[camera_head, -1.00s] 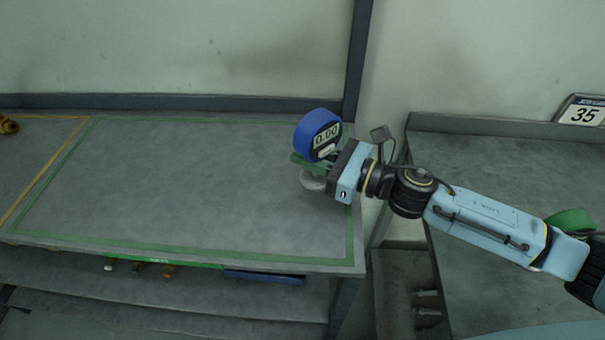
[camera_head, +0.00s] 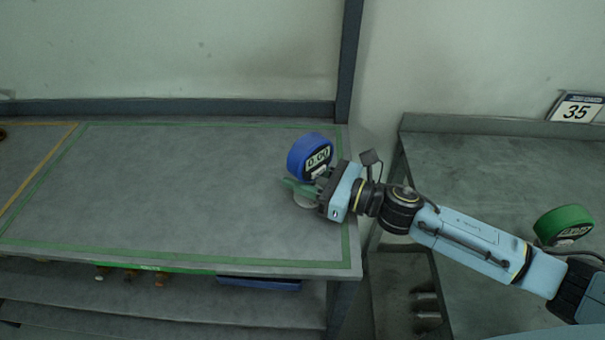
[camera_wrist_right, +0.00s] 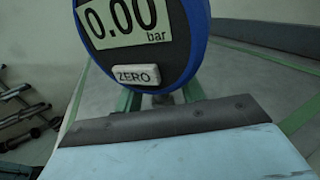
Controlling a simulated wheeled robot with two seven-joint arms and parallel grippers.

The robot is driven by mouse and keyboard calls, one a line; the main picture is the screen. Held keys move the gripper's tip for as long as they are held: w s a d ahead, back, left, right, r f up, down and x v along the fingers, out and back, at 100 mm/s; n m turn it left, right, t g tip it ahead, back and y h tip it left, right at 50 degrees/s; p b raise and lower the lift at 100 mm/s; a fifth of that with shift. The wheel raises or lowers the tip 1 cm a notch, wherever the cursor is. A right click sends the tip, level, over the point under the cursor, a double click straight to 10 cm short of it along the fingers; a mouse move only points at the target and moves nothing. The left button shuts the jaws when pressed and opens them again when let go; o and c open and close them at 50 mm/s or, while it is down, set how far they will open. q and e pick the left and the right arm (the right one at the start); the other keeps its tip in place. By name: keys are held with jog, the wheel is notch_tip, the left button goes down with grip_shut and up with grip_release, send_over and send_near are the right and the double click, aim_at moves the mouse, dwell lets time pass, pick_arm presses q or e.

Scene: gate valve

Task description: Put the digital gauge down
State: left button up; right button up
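The digital gauge (camera_head: 308,155) has a round blue body and a display reading 0.00. It is over the right end of the left table (camera_head: 180,200), inside the green outline. My right gripper (camera_head: 298,186) has green fingers around the gauge's lower part, below the display. In the right wrist view the gauge's face (camera_wrist_right: 135,30) fills the top, with a green finger (camera_wrist_right: 193,90) on each side of its stem. A pale round base shows beneath the fingers; I cannot tell whether it touches the table. My left gripper is not in view.
A second table (camera_head: 480,170) stands to the right, across a gap, with a green round gauge (camera_head: 564,224) and a sign reading 35 (camera_head: 576,109) there. A dark post (camera_head: 350,60) rises behind the left table. The left table's middle is clear.

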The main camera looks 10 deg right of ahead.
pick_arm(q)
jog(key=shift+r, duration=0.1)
pick_arm(e)
jog(key=shift+r, duration=0.1)
jog(key=shift+s+d+r, duration=0.1)
jog(key=b+v, duration=0.1)
jog(key=v, duration=0.9)
jog(key=shift+s+d, duration=0.15)
jog(key=shift+d, duration=0.05)
jog(key=shift+s+d+b, duration=0.3)
jog(key=shift+d, duration=0.1)
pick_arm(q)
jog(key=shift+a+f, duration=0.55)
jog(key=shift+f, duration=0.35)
pick_arm(e)
jog(key=shift+d, duration=0.1)
